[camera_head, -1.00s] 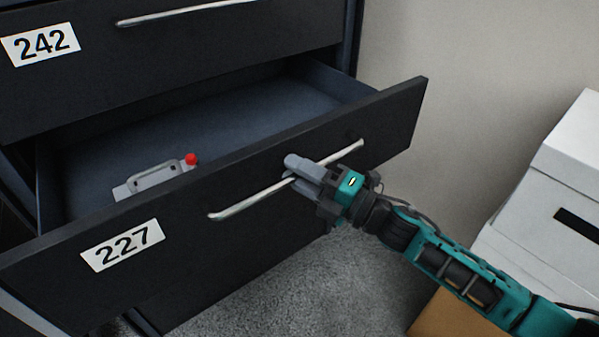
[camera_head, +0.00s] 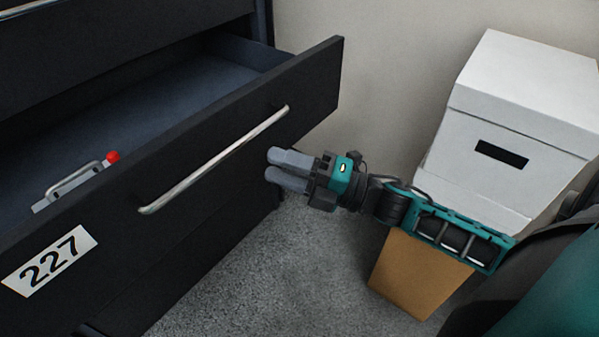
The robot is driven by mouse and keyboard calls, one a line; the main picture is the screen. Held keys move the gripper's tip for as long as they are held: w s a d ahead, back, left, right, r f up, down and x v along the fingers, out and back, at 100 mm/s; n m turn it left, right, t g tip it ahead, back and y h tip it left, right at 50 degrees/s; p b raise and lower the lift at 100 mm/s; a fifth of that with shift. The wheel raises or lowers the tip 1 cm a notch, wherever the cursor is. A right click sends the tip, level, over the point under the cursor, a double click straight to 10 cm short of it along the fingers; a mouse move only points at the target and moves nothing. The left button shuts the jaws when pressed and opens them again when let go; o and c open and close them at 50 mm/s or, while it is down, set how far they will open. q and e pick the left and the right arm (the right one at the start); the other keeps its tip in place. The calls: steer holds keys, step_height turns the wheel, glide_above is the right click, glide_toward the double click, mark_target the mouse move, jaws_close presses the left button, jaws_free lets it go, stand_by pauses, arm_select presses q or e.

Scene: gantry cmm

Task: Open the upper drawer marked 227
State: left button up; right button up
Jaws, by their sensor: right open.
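The drawer marked 227 (camera_head: 110,225) is black and stands pulled out from its cabinet, so its inside shows. Its white label (camera_head: 48,262) is at the lower left of the front. Its metal bar handle (camera_head: 215,160) runs slantwise across the front. My right gripper (camera_head: 272,170) is open and empty, just right of the handle and apart from it, with its grey fingers pointing left at the drawer front. My left gripper is not in view.
A grey metal part with a handle and red knob (camera_head: 75,185) lies in the open drawer. Another drawer front (camera_head: 110,45) is above. White boxes (camera_head: 515,110) and a brown box (camera_head: 415,275) stand at the right. Grey carpet (camera_head: 270,270) is clear below the gripper.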

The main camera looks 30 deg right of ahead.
steer(key=shift+v, duration=1.5)
steer(key=s+a+f+m+g+h+p, duration=0.1)
steer(key=s+f+m+h, duration=0.3)
steer(key=f+m, duration=0.5)
steer(key=s+a+f+m+g+h+p, duration=0.2)
steer(key=f+m+h, duration=0.5)
steer(key=m, duration=0.8)
step_height(320, 180, down, 2)
steer(key=shift+s+a+f+m+g+h, duration=0.1)
steer(key=shift+s+a+m+g+h, duration=0.25)
steer(key=shift+s+a, duration=0.55)
steer(key=shift+w, duration=0.1)
